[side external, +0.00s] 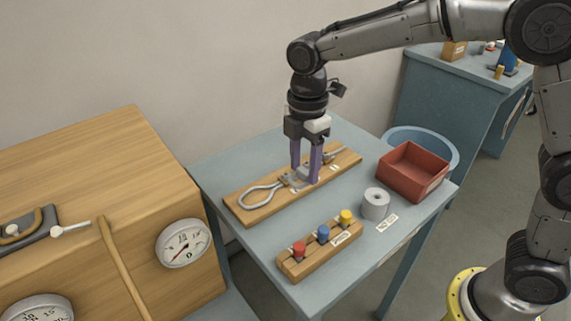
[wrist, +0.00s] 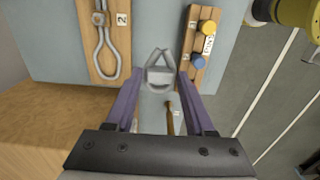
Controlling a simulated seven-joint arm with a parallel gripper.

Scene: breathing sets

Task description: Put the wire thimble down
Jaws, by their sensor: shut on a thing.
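My gripper (side external: 306,178), with two purple fingers, points down over the blue-grey table. In the side view the thimble (side external: 303,173) is partly hidden by the fingers, which overlap the long wooden board (side external: 262,211). I cannot tell the height of the thimble above the surface.
The board carries a metal loop (side external: 259,195). A block (side external: 322,257) with red, blue and yellow knobs stands in front. A grey roll (side external: 375,204) and a red bin (side external: 412,171) stand to the right. A wooden cabinet (side external: 100,195) with gauges is at left.

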